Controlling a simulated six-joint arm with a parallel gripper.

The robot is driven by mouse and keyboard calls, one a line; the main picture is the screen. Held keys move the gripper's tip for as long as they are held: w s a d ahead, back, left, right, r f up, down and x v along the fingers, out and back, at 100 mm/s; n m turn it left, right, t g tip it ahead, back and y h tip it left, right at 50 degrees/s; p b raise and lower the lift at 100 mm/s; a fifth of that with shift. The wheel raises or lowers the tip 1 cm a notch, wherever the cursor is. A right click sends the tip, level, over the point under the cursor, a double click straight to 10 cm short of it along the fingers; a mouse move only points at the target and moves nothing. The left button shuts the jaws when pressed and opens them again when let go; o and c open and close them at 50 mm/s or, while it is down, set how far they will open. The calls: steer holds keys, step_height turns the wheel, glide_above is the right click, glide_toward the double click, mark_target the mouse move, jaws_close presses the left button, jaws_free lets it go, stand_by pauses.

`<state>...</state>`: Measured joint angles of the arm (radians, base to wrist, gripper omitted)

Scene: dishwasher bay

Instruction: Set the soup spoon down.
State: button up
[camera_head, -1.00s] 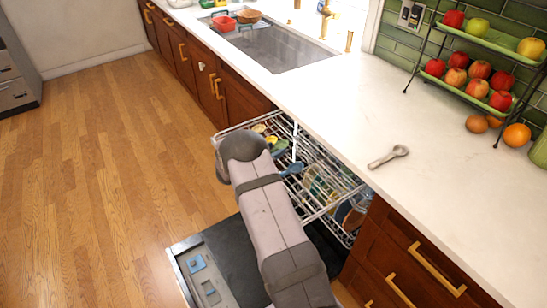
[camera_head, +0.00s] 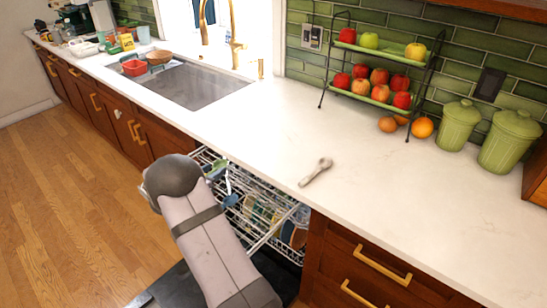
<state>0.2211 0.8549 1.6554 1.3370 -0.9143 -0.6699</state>
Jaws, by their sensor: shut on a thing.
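A grey spoon (camera_head: 316,172) lies on the white countertop, close to its front edge above the dishwasher. Its bowl end points up and to the right in the picture. I cannot tell whether it is the soup spoon. My arm reaches up from the bottom of the picture, and its rounded joint stands in front of the left end of the dishwasher rack. My gripper does not show, and whatever it holds does not show either. Nothing of mine touches the spoon on the counter.
The pulled-out dishwasher rack (camera_head: 262,236) holds dishes and a blue utensil (camera_head: 231,199). A two-tier fruit stand (camera_head: 385,75), loose oranges and green canisters (camera_head: 459,125) stand at the back. The sink (camera_head: 190,85) is at left. The countertop around the spoon is clear.

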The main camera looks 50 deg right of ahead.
steer(key=shift+m+g, duration=0.7)
steer(key=s+d+r, duration=0.1)
steer(key=s+d, duration=0.1)
steer(key=d, duration=0.1)
steer(key=s+d+r, duration=0.2)
steer(key=d, duration=0.2)
steer(key=s+d+r, duration=0.2)
steer(key=d, duration=0.2)
steer(key=shift+s+d+r, duration=0.2)
steer(key=shift+s, duration=0.1)
step_height(320, 180, up, 6)
steer(key=b, duration=0.1)
glide_above(285, 157)
steer(key=shift+f+b, duration=0.5)
steer(key=shift+f, duration=4.55)
steer(key=shift+s+f, duration=0.1)
steer(key=shift+f, duration=0.25)
